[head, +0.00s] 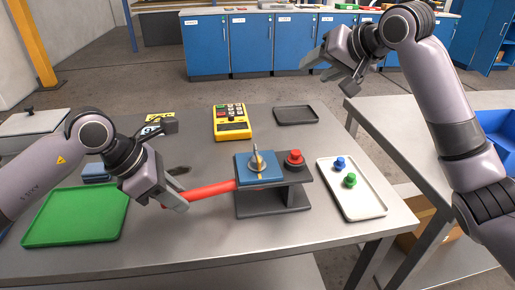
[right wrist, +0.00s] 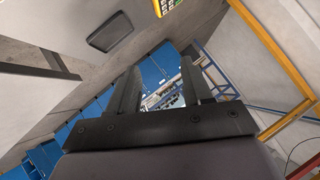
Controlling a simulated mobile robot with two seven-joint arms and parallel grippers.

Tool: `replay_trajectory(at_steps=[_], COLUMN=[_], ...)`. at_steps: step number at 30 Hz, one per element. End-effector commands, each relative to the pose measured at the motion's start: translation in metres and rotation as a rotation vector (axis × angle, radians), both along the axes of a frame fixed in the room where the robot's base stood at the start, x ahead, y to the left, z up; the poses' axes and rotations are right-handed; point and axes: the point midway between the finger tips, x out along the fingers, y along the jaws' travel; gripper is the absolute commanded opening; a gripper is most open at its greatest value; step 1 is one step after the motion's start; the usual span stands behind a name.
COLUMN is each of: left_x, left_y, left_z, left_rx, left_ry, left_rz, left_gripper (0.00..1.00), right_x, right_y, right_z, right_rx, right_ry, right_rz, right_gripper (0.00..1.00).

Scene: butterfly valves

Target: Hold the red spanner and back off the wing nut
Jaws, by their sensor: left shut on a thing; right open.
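The red spanner (head: 208,190) runs from my left gripper (head: 178,198) to the blue block on the dark stand (head: 262,203). My left gripper is shut on its left end. The wing nut (head: 257,160) stands upright on top of the blue block (head: 259,176); whether the spanner's far end grips anything under it is hidden. My right gripper (head: 328,72) is raised high at the back right, well away from the stand. It is open and empty; its fingers (right wrist: 160,92) stand apart in the right wrist view.
A red knob (head: 295,156) sits beside the blue block on the stand. A white tray (head: 351,195) right of it holds a blue and a green knob.

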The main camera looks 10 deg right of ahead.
Motion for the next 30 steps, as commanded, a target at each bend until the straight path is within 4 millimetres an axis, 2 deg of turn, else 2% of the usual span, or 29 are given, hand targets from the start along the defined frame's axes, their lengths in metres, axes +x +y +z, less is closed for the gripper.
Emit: replay_trajectory(at_steps=[1,6,9,12,16,21,26,30], left_x=[-0.001,-0.001,-0.001,-0.001,-0.001,-0.001,-0.001,-0.001], left_y=[0.000,0.000,0.000,0.000,0.000,0.000,0.000,0.000], left_z=[-0.002,-0.002,-0.002,-0.002,-0.002,-0.002,-0.002,-0.002], left_rx=[0.001,0.001,0.002,0.002,0.002,0.003,0.003,0.003], left_ry=[0.003,0.003,0.004,0.004,0.004,0.004,0.004,0.004], left_rz=[0.000,-0.001,-0.001,-0.001,-0.001,-0.002,-0.002,-0.002], left_gripper=[0.00,0.00,0.00,0.00,0.00,0.00,0.00,0.00], right_x=[-0.010,-0.053,-0.081,-0.105,-0.127,-0.141,-0.140,-0.131], right_y=[0.026,0.094,0.121,0.136,0.145,0.146,0.146,0.146], right_z=[0.006,0.006,0.003,-0.001,-0.004,-0.007,-0.019,-0.042], right_rx=[-0.017,-0.117,-0.208,-0.305,-0.411,-0.488,-0.503,-0.502], right_ry=[0.037,0.197,0.283,0.352,0.414,0.451,0.461,0.462], right_rz=[0.043,0.140,0.166,0.169,0.149,0.124,0.118,0.119], right_gripper=[0.50,0.50,0.50,0.50,0.50,0.50,0.50,0.50])
